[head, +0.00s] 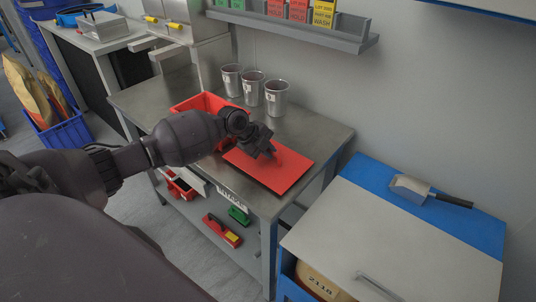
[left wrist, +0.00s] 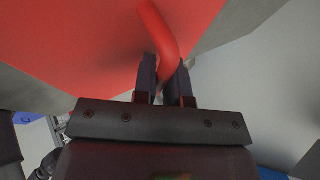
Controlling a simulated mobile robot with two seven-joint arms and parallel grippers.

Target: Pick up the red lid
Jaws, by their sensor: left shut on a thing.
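The red lid (head: 285,172) is a flat rectangular plate at the front right of the steel table, and it fills much of the left wrist view (left wrist: 70,45). It has a curved red handle (left wrist: 160,32). My left gripper (head: 268,154) is over the lid, and its two dark fingers (left wrist: 165,75) are shut on the handle. I cannot tell whether the lid touches the table or is slightly above it. A red bin (head: 183,105) stands behind my left arm, which partly hides it. My right gripper is not in view.
Several metal cups (head: 276,98) stand at the back of the steel table (head: 322,133). A shelf with coloured boxes (head: 298,11) is on the wall above. A blue and white cabinet (head: 390,230) with a metal scoop (head: 410,187) stands at the right.

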